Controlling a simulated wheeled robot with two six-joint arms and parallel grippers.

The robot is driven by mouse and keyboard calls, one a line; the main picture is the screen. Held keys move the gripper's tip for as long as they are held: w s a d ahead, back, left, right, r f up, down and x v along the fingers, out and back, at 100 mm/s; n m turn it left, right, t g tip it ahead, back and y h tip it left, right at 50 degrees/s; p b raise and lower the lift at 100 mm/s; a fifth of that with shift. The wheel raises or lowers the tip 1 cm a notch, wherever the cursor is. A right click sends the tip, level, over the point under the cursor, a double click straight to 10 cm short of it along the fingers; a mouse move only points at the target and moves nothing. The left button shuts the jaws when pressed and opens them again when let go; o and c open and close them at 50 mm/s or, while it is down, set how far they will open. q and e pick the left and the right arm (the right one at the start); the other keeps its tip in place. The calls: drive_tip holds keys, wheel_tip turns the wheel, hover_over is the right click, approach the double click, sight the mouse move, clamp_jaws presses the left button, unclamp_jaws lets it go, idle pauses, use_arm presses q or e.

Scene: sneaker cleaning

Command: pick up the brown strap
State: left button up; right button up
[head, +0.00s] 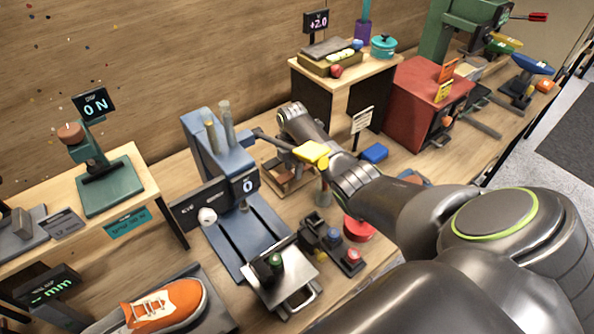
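I cannot make out a brown strap for certain in the head view. My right arm reaches in from the lower right over the bench. Its far end, with the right gripper (293,114), is beside the blue-grey press (205,155), behind a dark lever with a yellow end (312,152). The fingers cannot be made out, so I cannot tell whether they are open or hold anything. A low brown wooden frame (284,183) stands below that end, partly hidden by the arm. My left gripper is not in view.
An orange sneaker (172,303) lies at the lower left. A green device (112,185) stands on the left shelf. A red box (412,88) and a small raised table (350,80) stand behind my arm. A metal plate (278,288) and a red round thing (359,229) crowd the front.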

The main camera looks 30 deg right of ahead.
drive_tip(key=c, duration=0.6)
drive_tip(key=shift+o, duration=0.2)
